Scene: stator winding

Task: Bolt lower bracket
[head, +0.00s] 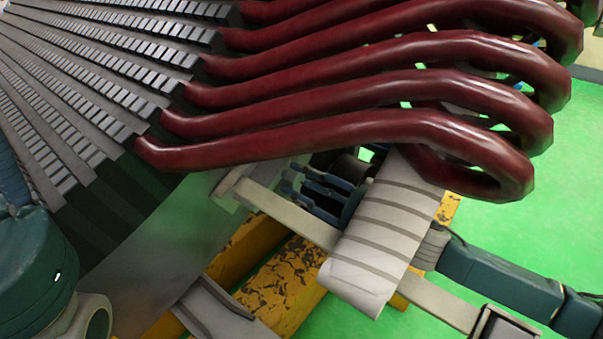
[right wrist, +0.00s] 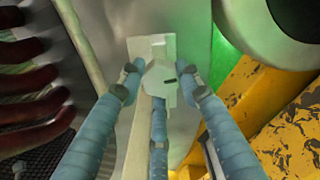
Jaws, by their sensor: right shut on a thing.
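My right gripper (head: 322,192) is partly hidden behind the pale banded roll and below the dark red coils in the head view. In the right wrist view its blue fingers (right wrist: 160,88) close around a pale, many-sided bolt head (right wrist: 158,78) with a dark slot. The bolt head sits in front of a pale bracket plate (right wrist: 150,46) against a grey metal surface. I cannot tell whether the bolt is seated. The pale lower bracket bar (head: 285,215) runs behind the banded roll in the head view.
Dark red coils (head: 340,125) hang close above my right gripper. The pale banded roll (head: 385,235) stands in front of it. A worn yellow beam (head: 275,280) lies below.

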